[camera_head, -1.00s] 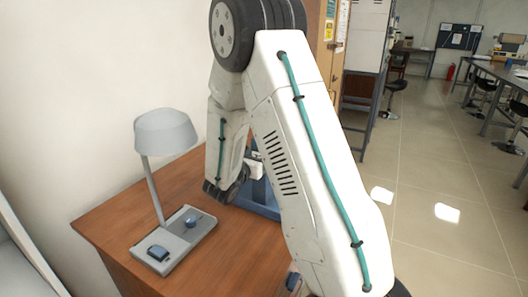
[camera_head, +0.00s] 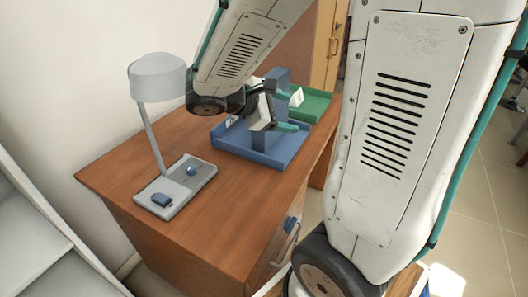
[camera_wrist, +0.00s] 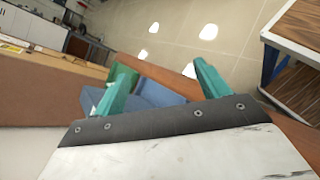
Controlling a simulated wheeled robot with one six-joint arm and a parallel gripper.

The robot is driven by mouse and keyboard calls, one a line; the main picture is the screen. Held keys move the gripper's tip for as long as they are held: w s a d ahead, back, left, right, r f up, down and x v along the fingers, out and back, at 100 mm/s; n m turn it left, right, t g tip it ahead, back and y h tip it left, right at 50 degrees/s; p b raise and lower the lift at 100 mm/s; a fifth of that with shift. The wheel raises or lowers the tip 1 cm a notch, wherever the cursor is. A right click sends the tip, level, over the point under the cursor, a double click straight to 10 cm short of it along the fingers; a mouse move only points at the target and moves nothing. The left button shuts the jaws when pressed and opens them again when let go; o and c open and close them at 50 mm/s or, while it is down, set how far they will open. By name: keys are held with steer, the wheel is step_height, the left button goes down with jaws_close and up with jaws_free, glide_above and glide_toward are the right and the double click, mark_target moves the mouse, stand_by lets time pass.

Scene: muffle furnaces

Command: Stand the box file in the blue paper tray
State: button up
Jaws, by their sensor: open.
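The blue paper tray (camera_head: 243,153) lies on the wooden desk in the head view. A blue-grey upright block, which looks like the box file (camera_head: 279,76), stands in it, partly hidden behind my arm and gripper. My gripper (camera_head: 289,111) is at the block, with its teal fingers apart. Whether the fingers touch the block is unclear. In the wrist view my gripper (camera_wrist: 160,82) is open, with a blue surface between and beyond the fingers. I cannot tell there which part is box file and which is tray.
A green tray (camera_head: 316,104) lies just behind the blue one. A grey desk lamp (camera_head: 157,78) stands on the desk to the left, its base holding small blue parts. The desk (camera_head: 140,170) is clear between lamp and front edge. A wall borders the left.

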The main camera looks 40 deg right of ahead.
steer(key=s+a+r+m+t+y, duration=0.1)
steer(key=s+a+m+t+y, duration=0.1)
steer(key=s+a+m+y, duration=0.2)
steer(key=s+a+r+m+t+y, duration=0.2)
steer(key=s+a+m+y, duration=0.2)
steer(key=a, duration=0.9)
steer(key=s+y, duration=0.3)
steer(key=y, duration=0.1)
steer(key=shift+s+m, duration=0.4)
steer(key=shift+c, duration=0.2)
